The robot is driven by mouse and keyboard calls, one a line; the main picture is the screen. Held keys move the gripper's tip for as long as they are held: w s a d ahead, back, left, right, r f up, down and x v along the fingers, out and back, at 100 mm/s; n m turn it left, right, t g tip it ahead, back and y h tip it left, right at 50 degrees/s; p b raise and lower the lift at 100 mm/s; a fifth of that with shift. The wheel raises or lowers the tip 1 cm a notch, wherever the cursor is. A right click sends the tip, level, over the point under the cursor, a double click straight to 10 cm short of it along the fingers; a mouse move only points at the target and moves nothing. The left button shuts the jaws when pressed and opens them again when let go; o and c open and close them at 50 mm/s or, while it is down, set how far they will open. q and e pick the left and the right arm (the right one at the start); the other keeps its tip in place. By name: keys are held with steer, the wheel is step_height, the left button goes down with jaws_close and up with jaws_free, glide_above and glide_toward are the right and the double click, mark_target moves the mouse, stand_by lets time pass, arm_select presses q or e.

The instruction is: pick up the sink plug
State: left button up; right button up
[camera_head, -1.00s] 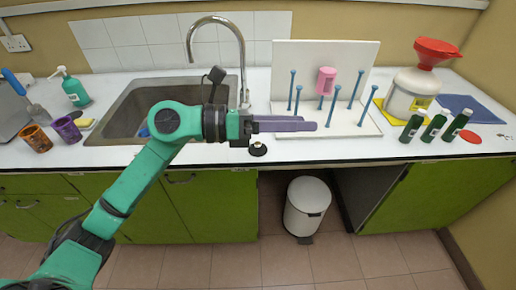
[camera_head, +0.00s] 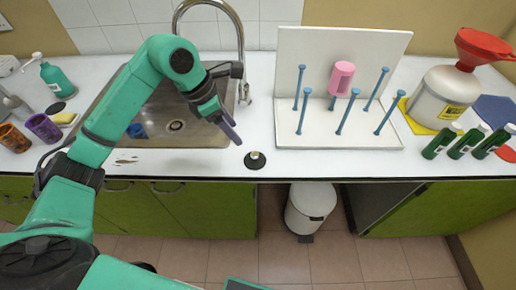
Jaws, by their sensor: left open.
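The sink plug (camera_head: 255,160) is a small black disc with a pale knob in its middle. It lies flat on the white counter, right of the sink's front corner. My left gripper (camera_head: 231,134) comes in from the left over the sink and points down toward the counter. Its purple-grey fingers are seen nearly edge-on, open, a little above and left of the plug and apart from it. My right gripper does not show.
The sink (camera_head: 205,134) with its tap (camera_head: 240,50) lies left of the plug. A white drying rack (camera_head: 350,133) with blue pegs and a pink cup (camera_head: 341,78) stands to the right. Counter around the plug is clear.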

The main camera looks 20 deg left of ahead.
arm_select(q)
steer(key=p, duration=0.2)
glide_toward(254, 155)
step_height(254, 155, down, 2)
steer(key=x, duration=0.2)
steer(key=p+x, duration=0.1)
steer(key=x, duration=0.1)
steer(key=p+x, duration=0.1)
steer(key=x, duration=0.1)
steer(key=shift+w+d, duration=0.3)
steer(key=shift+d, duration=0.05)
steer(key=shift+f, duration=0.35)
jaws_close()
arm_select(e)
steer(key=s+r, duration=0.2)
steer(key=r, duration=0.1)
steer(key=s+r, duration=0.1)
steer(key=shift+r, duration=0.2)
